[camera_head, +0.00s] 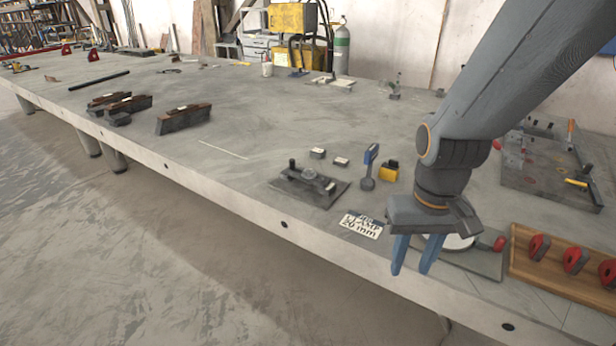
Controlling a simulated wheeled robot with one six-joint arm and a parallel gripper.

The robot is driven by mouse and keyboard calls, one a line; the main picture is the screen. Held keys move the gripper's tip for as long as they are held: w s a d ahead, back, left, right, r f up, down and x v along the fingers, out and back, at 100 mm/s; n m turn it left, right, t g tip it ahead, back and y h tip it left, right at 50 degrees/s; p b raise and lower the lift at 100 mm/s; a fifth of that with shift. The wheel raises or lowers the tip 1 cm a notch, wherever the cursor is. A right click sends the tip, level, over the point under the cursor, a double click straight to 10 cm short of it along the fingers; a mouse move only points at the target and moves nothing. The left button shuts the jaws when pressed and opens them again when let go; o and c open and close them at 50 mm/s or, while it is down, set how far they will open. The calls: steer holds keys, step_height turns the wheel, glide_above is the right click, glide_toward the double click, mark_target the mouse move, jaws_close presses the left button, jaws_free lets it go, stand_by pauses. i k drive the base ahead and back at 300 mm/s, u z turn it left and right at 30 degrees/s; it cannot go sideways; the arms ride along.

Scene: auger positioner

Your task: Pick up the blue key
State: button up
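A small upright piece with a blue top (371,158) and a round grey base stands on the grey table (240,130), right of the middle; it appears to be the blue key. My gripper (411,266) hangs in front of and to the right of it, near the table's front edge. Its two blue fingers point down and are apart, with nothing seen between them. The gripper is clear of the blue key.
A yellow-and-black block (389,172) stands just right of the key. A dark plate with a knob (309,184) lies to its left, with two small grey blocks behind. A label (361,225) lies in front. A wooden board with red clamps (560,262) is at right.

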mark_target(367, 184)
steer(key=u, duration=0.95)
steer(key=i, duration=1.25)
steer(key=z, duration=0.85)
